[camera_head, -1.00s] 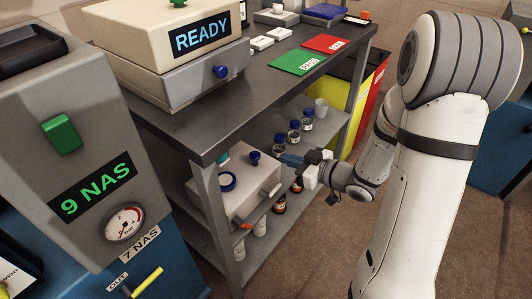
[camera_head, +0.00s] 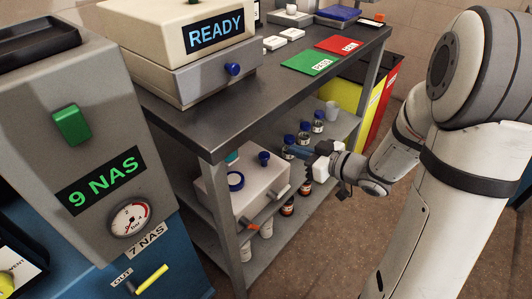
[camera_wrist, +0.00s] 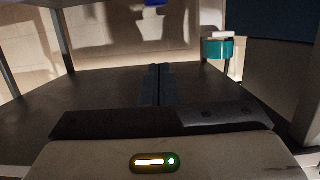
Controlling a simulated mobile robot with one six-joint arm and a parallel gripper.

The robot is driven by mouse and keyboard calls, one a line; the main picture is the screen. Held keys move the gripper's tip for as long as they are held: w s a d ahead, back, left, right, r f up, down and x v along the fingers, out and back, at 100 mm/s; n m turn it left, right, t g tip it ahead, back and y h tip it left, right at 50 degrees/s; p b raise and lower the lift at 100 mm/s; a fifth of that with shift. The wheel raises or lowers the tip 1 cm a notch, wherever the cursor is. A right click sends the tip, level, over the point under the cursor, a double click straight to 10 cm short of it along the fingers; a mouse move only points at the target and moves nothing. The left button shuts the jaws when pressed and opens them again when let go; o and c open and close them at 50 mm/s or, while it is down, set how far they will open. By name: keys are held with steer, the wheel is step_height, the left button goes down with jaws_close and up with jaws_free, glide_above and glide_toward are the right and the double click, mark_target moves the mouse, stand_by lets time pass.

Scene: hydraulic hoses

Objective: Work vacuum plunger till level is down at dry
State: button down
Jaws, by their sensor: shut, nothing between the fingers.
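A pale box-shaped unit (camera_head: 222,205) stands on the rack's lower shelf. I cannot tell for sure which part is the vacuum plunger, and no liquid level can be read. My gripper (camera_head: 290,150) is just right of the blue knob, apart from it as far as I can see. In the wrist view its fingers (camera_wrist: 157,84) are shut together and empty. A teal part (camera_wrist: 218,49) with a pale top is at the upper right.
Several blue-capped bottles (camera_head: 304,132) stand on the shelf beyond my gripper, close to it. The rack's grey top (camera_head: 250,108) overhangs the unit, and a front leg (camera_head: 226,235) stands before it. A machine (camera_head: 85,150) reading 9 NAS is at left. The floor at right is clear.

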steer(key=b, duration=0.3)
glide_above(264, 160)
steer(key=d, duration=0.2)
step_height(264, 160, down, 3)
steer(key=shift+w+a+f+b, duration=0.15)
steer(key=shift+f+b, duration=0.25)
steer(key=shift+f, duration=0.1)
steer(key=shift+w+a+f+b, duration=0.1)
steer(key=shift+f+b, duration=0.25)
steer(key=shift+f, duration=0.15)
steer(key=shift+f+b, duration=0.3)
steer(key=shift+f, duration=0.45)
